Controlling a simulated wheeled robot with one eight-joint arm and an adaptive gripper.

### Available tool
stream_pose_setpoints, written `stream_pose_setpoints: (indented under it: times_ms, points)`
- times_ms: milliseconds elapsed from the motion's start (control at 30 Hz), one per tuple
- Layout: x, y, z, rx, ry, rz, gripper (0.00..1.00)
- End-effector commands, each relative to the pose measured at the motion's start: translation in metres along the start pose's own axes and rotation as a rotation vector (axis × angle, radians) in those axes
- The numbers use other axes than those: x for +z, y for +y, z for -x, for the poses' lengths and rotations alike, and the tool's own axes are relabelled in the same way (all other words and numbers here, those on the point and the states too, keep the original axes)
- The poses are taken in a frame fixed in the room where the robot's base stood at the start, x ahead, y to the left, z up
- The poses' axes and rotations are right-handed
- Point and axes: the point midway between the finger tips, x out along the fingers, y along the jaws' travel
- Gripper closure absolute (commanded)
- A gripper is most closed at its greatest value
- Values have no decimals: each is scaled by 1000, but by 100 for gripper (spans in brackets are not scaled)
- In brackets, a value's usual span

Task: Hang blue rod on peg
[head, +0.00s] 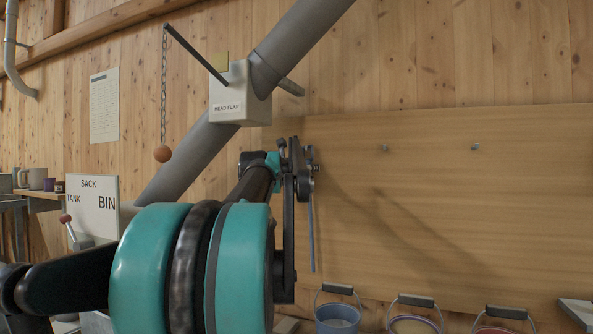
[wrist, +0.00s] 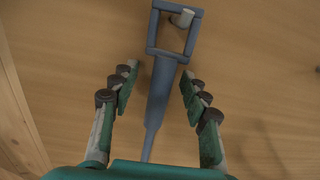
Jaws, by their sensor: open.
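The blue rod (wrist: 160,95) has a square loop at its top and a shaft that tapers downward. In the wrist view the pale peg (wrist: 184,18) shows inside the loop, near its upper right corner. Whether the loop's top bar touches the peg is unclear. My gripper (wrist: 160,74) is open, with one finger on each side of the shaft just below the loop and a gap on both sides. In the head view the rod's thin lower part (head: 312,240) points straight down beside my gripper (head: 307,168); its loop is hidden there.
The wooden board (head: 430,210) holds two more bare pegs, a middle one (head: 385,147) and a right one (head: 475,147). Several buckets, one blue (head: 337,318), stand below it. A grey pipe with the HEAD FLAP box (head: 238,95) and a hanging chain ball (head: 163,154) are at upper left.

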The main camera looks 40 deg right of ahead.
Motion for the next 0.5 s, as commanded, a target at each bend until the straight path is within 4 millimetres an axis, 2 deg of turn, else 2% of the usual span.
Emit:
stream_pose_setpoints:
  times_ms: [200, 467, 500]
  points:
    - [0, -1, -13, -2, 0, 0, 54]
    - [0, 0, -13, -1, 0, 0, 54]
    - [0, 0, -13, -1, 0, 0, 58]
